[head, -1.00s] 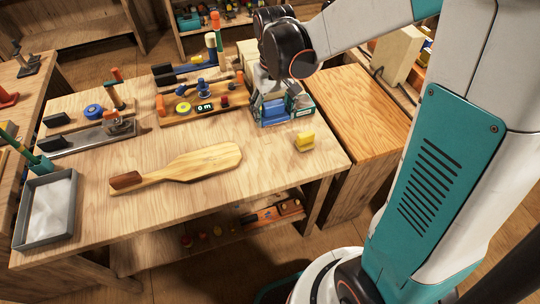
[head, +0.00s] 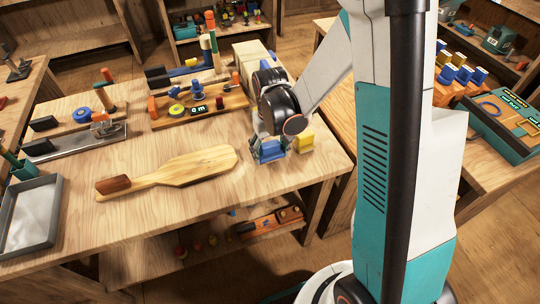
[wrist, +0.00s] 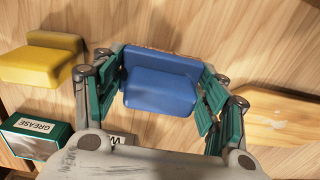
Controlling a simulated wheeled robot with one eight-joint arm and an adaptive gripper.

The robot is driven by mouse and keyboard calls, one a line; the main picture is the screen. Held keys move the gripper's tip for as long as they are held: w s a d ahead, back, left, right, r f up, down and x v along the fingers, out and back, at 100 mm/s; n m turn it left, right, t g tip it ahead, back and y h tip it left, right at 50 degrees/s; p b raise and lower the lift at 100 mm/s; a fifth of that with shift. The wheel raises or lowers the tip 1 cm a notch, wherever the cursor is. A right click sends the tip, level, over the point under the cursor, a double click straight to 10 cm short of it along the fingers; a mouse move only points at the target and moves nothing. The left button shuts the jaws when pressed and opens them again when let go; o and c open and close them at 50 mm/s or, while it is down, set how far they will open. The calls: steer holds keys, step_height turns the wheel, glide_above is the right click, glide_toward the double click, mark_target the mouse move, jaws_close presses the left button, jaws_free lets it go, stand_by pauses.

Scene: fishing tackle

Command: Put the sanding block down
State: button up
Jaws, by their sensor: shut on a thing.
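The sanding block (head: 271,150) is blue, with a wider base and a raised grip. My gripper (head: 269,155) is shut on it, near the front right part of the workbench. In the wrist view the blue block (wrist: 160,90) sits between the two teal fingers. It is at or just above the bench top; I cannot tell whether it touches. A similar yellow block (head: 304,143) rests on the bench just right of my gripper, and it shows at the upper left of the wrist view (wrist: 38,62).
A pale wooden paddle (head: 195,167) with a brown handle end lies left of my gripper. A tool rack (head: 228,102) stands behind. A grey tray (head: 54,205) is at the far left. A grease box (wrist: 33,136) shows in the wrist view. The bench between paddle and rack is clear.

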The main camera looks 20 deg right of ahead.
steer(key=shift+f, duration=0.95)
steer(key=shift+f+b, duration=0.2)
steer(key=shift+b, duration=0.15)
steer(key=o, duration=1.2)
steer(key=shift+r, duration=0.1)
